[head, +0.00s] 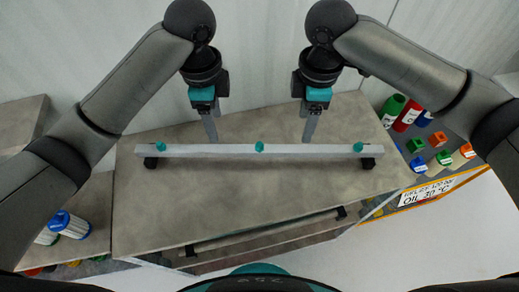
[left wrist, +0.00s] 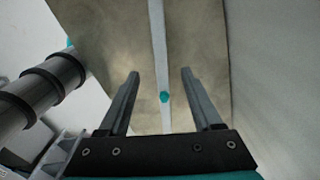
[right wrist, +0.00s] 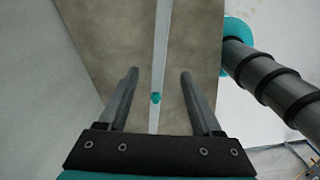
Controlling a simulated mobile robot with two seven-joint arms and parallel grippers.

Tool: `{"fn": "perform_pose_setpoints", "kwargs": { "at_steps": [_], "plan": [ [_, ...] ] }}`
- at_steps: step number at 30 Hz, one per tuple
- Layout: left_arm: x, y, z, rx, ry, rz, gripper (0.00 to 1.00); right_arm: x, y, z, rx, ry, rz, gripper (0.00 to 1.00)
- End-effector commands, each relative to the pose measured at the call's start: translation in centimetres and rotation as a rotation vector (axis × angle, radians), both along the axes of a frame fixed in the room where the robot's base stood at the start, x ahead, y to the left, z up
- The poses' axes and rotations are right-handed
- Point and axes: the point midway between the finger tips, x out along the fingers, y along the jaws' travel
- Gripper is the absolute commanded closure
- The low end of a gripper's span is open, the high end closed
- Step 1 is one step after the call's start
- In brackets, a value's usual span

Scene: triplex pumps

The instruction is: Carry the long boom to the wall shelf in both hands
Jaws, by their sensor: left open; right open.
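The long boom (head: 215,150) is a thin pale grey bar with three teal knobs along it. It lies across the worktop on black supports near its two ends. My left gripper (head: 213,138) is open above the left half of the boom, and my right gripper (head: 308,138) is open above the right half. In the left wrist view the boom (left wrist: 158,50) runs between the open fingers (left wrist: 160,75), with a teal knob between them. The right wrist view shows the boom (right wrist: 161,50) between the open fingers (right wrist: 158,75) in the same way. I cannot identify the wall shelf.
The worktop (head: 255,200) is otherwise bare. At right are green, red and blue bottles (head: 407,113) and small coloured blocks (head: 438,139) above a white sign (head: 427,191). A pale wall (head: 265,50) rises behind.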

Motion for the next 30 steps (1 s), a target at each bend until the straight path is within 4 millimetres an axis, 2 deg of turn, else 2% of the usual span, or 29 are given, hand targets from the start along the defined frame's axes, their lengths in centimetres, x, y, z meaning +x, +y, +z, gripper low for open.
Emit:
{"fn": "perform_pose_setpoints", "kwargs": {
  "at_steps": [12,18,24,30],
  "plan": [
    [-0.2,0.1,-8.3,0.003,0.005,0.001,0.34,-0.1,-0.1,-8.3,-0.003,0.005,-0.001,0.34],
    [-0.1,0.0,-11.4,0.001,0.003,0.0,0.34,-0.1,0.0,-11.4,-0.002,0.003,0.0,0.34],
    [0.0,0.0,-12.9,0.001,0.001,0.0,0.34,0.0,-0.1,-12.9,-0.002,0.001,-0.001,0.34],
    [0.0,0.0,-13.1,0.001,0.0,-0.001,0.34,0.0,0.0,-13.1,-0.001,0.0,0.0,0.34]
  ]
}}
